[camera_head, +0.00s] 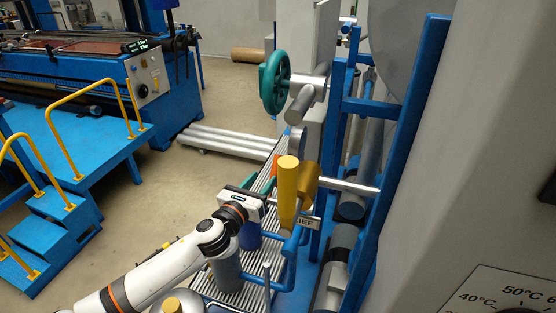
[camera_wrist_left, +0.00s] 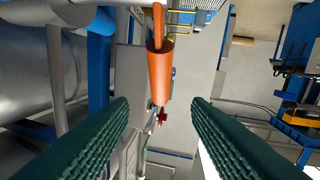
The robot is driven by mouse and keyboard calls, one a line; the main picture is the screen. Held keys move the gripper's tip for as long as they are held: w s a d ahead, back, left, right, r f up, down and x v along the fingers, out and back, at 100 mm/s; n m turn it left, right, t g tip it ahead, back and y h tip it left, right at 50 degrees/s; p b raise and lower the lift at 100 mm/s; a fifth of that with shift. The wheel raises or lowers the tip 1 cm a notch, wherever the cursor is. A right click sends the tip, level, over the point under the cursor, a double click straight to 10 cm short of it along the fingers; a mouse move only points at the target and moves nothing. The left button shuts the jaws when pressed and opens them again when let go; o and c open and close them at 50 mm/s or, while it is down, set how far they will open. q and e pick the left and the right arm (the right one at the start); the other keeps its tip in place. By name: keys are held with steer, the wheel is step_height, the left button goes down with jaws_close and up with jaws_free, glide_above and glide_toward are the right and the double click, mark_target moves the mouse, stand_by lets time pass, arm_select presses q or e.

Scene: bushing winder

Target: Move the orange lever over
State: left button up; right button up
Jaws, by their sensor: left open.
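The orange lever (camera_wrist_left: 159,72) shows in the left wrist view as an orange cylindrical grip on a thinner orange rod, just ahead of my fingers. In the head view a small orange-red part (camera_head: 274,164), likely the same lever, shows just beyond my gripper, mostly hidden. My left gripper (camera_head: 252,183) reaches in from the left beside the machine. In the left wrist view its two green ridged fingers (camera_wrist_left: 160,108) are spread apart. The grip's near end lies between the fingertips in the picture, with a visible gap on both sides. My right gripper is not in view.
A thick yellow cylinder (camera_head: 288,190) stands close to the right of my left gripper. A green handwheel (camera_head: 273,82) and blue frame post (camera_head: 405,150) are beyond and right. Blue steps with yellow rails (camera_head: 50,235) stand left. The floor (camera_head: 120,215) between is clear.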

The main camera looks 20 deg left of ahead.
mark_target(274, 167)
arm_select(q)
steer(key=w, duration=0.4)
steer(key=shift+d+r, duration=0.1)
steer(key=shift+d, duration=0.3)
steer(key=w, duration=0.2)
steer(key=w+p, duration=0.1)
steer(key=w, duration=0.1)
steer(key=shift+d+f, duration=0.2)
steer(key=shift+d, duration=0.15)
steer(key=shift+w+d, duration=0.1)
steer(key=shift+w, duration=0.4)
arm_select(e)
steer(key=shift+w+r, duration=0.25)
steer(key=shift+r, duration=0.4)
arm_select(q)
jaws_close()
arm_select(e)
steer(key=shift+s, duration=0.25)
